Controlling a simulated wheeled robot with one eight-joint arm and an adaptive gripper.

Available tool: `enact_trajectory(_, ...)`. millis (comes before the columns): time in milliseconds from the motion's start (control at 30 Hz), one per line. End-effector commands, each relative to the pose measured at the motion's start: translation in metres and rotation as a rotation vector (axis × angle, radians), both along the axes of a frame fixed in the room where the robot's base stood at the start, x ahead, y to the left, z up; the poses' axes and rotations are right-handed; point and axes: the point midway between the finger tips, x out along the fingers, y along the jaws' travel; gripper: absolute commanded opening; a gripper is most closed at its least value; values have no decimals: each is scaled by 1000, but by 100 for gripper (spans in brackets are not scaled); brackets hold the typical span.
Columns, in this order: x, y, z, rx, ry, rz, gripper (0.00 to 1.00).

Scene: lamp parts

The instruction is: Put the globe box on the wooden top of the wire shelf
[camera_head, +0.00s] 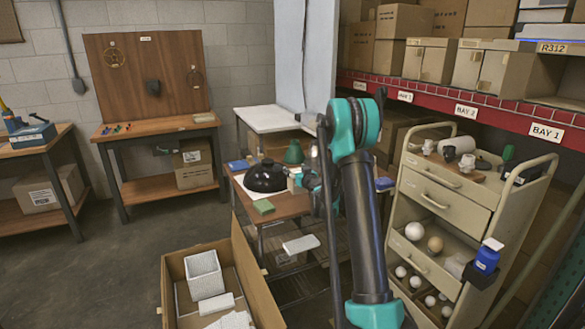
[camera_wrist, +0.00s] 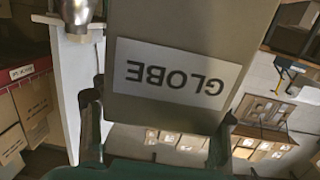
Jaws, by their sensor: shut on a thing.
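The globe box (camera_wrist: 185,30) is a grey-brown box with a white label reading GLOBE, upside down in the wrist view. My gripper (camera_wrist: 158,128) is shut on it, with one dark finger on each side. In the head view my arm stands in front, and I cannot make out the held box there. The wire shelf (camera_head: 310,284) stands in the middle of the head view, partly behind my arm. Its wooden top (camera_head: 290,207) carries a black dome (camera_head: 265,176), a green cone-shaped shade (camera_head: 293,153) and a green block (camera_head: 263,206).
An open cardboard box (camera_head: 175,268) with white parts stands in front of the wire shelf. A cream drawer cart (camera_head: 446,192) stands at the right, below red racking (camera_head: 430,95) with boxes. A wooden workbench (camera_head: 155,127) is at the back left. Floor at the left is clear.

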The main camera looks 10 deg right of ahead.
Motion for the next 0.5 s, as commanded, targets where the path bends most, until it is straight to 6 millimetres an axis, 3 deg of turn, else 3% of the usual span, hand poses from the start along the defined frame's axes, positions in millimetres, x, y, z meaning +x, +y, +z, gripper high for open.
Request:
enact_trajectory(100, 15, 7, 5, -1, 0, 46, 6)
enact_trajectory(233, 20, 9, 5, 0, 0, 60, 6)
enact_trajectory(500, 19, 9, -19, 0, 0, 60, 6)
